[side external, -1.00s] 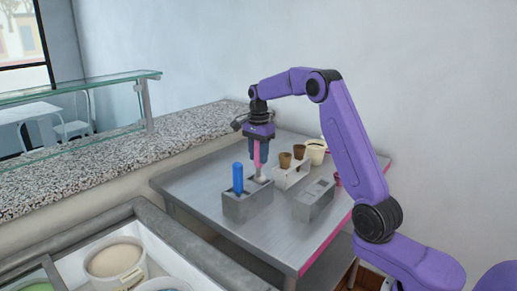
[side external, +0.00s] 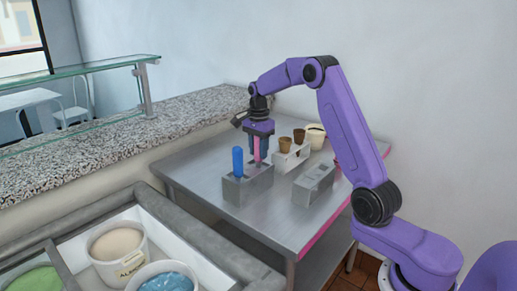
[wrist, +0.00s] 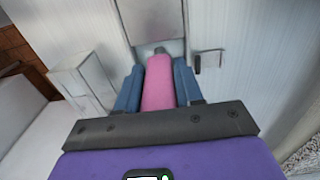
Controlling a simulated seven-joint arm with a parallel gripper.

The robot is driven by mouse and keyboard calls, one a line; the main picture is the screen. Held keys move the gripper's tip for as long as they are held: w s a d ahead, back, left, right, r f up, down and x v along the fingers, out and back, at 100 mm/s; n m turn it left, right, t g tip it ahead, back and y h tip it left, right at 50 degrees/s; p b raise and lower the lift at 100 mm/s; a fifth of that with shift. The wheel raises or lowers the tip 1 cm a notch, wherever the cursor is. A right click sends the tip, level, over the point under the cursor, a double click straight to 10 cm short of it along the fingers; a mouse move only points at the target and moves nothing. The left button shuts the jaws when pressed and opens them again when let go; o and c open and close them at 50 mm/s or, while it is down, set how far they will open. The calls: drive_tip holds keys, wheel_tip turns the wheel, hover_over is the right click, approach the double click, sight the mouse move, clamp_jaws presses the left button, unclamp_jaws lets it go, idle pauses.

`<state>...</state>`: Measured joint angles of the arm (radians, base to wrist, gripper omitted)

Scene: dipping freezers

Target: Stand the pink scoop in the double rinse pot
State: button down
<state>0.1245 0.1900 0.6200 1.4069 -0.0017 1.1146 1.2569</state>
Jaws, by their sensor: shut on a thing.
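The pink scoop (side external: 257,154) stands upright, its handle held by my gripper (side external: 258,147). In the wrist view, the two blue fingers (wrist: 158,88) are shut on both sides of the pink handle (wrist: 158,80). The scoop's lower end is hidden inside the right compartment of the grey double rinse pot (side external: 246,190); I cannot tell whether it touches the bottom. A blue-handled scoop (side external: 238,162) stands in the pot's left compartment.
The steel table (side external: 205,165) is clear left of the pot. A freezer with tubs (side external: 118,245) is at front left.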

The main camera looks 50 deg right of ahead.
drive_tip(key=shift+f, duration=0.55)
drive_tip(key=c, duration=0.6)
unclamp_jaws()
drive_tip(key=shift+c, duration=0.2)
wheel_tip(320, 180, up, 17)
drive_tip(key=shift+r, duration=0.2)
